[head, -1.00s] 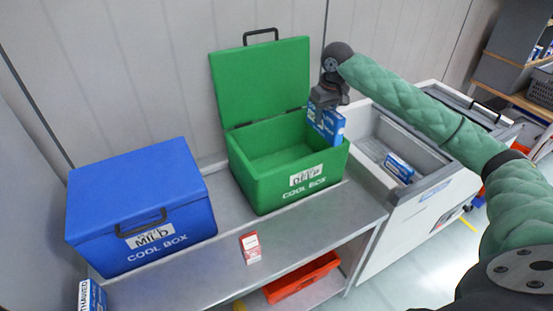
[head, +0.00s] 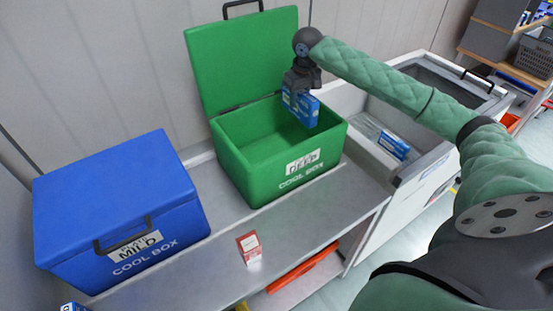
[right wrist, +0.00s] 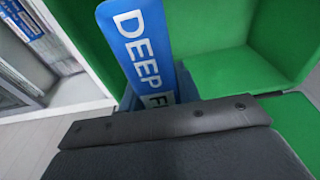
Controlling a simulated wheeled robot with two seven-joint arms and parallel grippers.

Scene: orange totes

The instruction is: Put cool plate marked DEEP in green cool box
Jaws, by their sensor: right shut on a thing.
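The green cool box (head: 262,158) stands on the grey bench with its lid raised and its inside bare. Its front label reads DEEP. My right gripper (head: 301,84) is shut on a blue cool plate (head: 300,107), which hangs over the right part of the box opening. In the right wrist view the cool plate (right wrist: 143,48) shows the word DEEP, with the green box walls (right wrist: 215,35) around and behind it. Its lower end is hidden behind the gripper. My left gripper is not in view.
A closed blue cool box (head: 118,212) marked MILD stands at the left. An open freezer (head: 420,165) at the right holds another blue plate (head: 393,145).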

